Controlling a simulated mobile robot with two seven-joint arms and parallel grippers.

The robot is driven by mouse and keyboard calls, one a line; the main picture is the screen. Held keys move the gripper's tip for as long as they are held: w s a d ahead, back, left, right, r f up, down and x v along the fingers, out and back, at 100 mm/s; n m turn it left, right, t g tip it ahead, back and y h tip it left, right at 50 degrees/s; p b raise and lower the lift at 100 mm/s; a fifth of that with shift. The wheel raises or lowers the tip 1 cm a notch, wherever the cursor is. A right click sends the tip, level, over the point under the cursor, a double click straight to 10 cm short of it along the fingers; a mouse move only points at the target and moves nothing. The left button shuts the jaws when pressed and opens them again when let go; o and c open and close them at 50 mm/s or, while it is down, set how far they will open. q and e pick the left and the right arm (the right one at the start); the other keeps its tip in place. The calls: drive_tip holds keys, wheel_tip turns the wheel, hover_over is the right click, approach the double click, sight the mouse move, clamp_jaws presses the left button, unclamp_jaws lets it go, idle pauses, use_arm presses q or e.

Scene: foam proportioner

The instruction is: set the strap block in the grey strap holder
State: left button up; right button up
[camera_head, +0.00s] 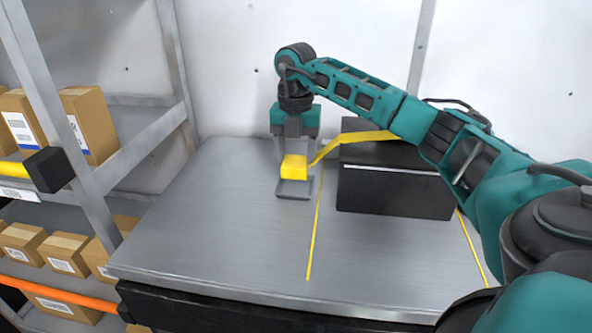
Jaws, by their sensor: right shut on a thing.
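The yellow strap block (294,168) is in my right gripper (294,155), which reaches down from above at the back of the table. The block is right at the grey strap holder (293,190), whose front lip shows below it. I cannot tell whether the block rests in the holder or is just above it, and the gripper hides the holder's back part. A yellow strap (350,138) runs from the block up to the right and across the black case (395,190). My left gripper is not in view.
The grey metal table (210,240) is clear to the left and in front. Thin yellow lines on it flank the black case. A shelf rack (60,130) with cardboard boxes stands at the left. A white wall is behind.

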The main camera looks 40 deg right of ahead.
sight(296, 159)
wheel_tip(296, 159, down, 4)
drive_tip(key=shift+r, duration=0.1)
drive_tip(key=shift+f, duration=0.4)
drive_tip(key=o, duration=1.1)
